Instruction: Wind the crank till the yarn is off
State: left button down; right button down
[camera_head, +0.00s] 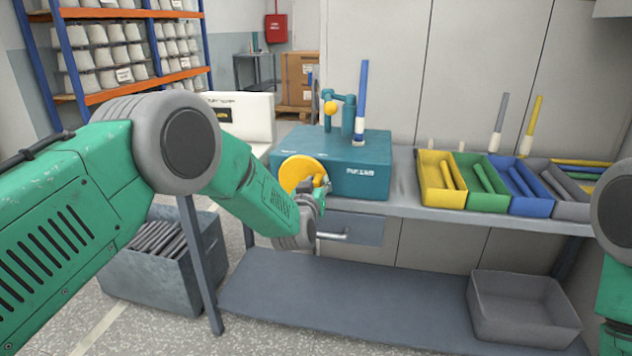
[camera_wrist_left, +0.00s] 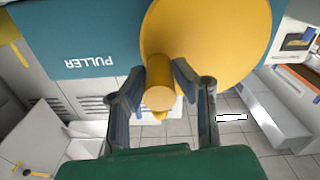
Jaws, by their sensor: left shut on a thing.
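The teal puller box (camera_head: 362,150) stands on the left end of the grey bench. A yellow crank disc (camera_head: 296,172) is on its front; it fills the upper right of the left wrist view (camera_wrist_left: 215,40). My left gripper (camera_head: 318,190) is shut on the crank's yellow knob (camera_wrist_left: 160,98), with a finger on either side of it. A blue bobbin (camera_head: 361,95) with a white lower part stands upright on top of the box, beside a teal arm with a yellow ball (camera_head: 330,108). Of my right arm only a part shows at the right edge; its gripper is out of view.
On the bench (camera_head: 405,195) to the right are yellow (camera_head: 428,193), green (camera_head: 470,201), blue (camera_head: 515,207) and grey trays holding bobbins. An empty grey bin (camera_head: 515,330) sits on the lower shelf. A grey crate (camera_head: 150,285) of dark rods stands on the floor at left.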

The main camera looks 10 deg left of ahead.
pick_arm(q)
jog(key=shift+d+f+m, duration=0.1)
jog(key=shift+f+m, duration=0.2)
jog(key=shift+m, duration=0.3)
jog(key=c, duration=1.3)
grip_release()
jog(key=s, duration=1.2)
jog(key=shift+a, duration=0.2)
